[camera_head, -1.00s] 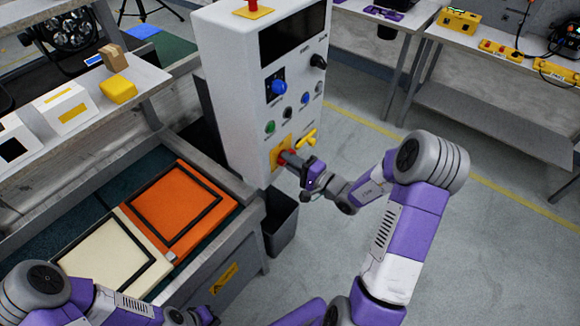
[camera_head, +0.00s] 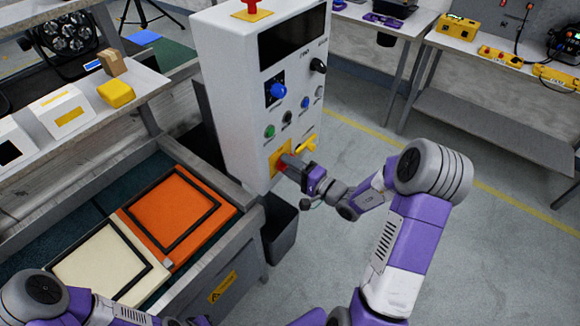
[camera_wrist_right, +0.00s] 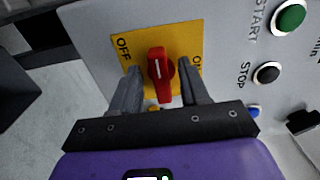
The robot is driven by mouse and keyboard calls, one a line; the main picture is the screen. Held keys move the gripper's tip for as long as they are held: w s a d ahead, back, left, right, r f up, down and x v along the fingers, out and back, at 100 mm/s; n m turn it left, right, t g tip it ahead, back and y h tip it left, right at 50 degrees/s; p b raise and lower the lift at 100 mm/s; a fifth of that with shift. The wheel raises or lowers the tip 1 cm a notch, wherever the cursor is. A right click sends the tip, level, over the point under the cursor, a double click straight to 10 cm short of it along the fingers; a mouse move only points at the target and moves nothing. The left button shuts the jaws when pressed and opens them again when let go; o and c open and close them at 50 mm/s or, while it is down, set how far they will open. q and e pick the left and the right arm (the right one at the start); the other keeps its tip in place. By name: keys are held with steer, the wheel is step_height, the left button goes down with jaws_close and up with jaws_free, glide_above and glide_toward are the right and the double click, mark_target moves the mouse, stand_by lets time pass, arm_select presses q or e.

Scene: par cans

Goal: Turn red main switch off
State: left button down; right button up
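The red main switch (camera_wrist_right: 160,75) is a knob on a yellow plate (camera_wrist_right: 187,35) marked OFF and ON. In the right wrist view its handle stands nearly upright, with OFF to its left and ON to its right. My right gripper (camera_wrist_right: 160,78) is open, with one finger on each side of the knob and a gap visible on both sides. In the head view my right gripper (camera_head: 287,164) is at the cabinet's lower front and mostly hides the switch. My left arm is at the bottom left; its gripper fingers do not show.
The white control cabinet (camera_head: 232,90) carries a blue knob (camera_head: 278,90), a black knob, several buttons and a yellow handle (camera_head: 305,145) close to my right gripper. A dark bin (camera_head: 281,230) stands below. Open floor lies to the right; a bench with orange and cream panels lies left.

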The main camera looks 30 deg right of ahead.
steer(key=shift+s, duration=0.1)
steer(key=v, duration=0.7)
steer(key=shift+s+p, duration=0.15)
steer(key=shift+p, duration=0.3)
steer(key=shift+d, duration=0.1)
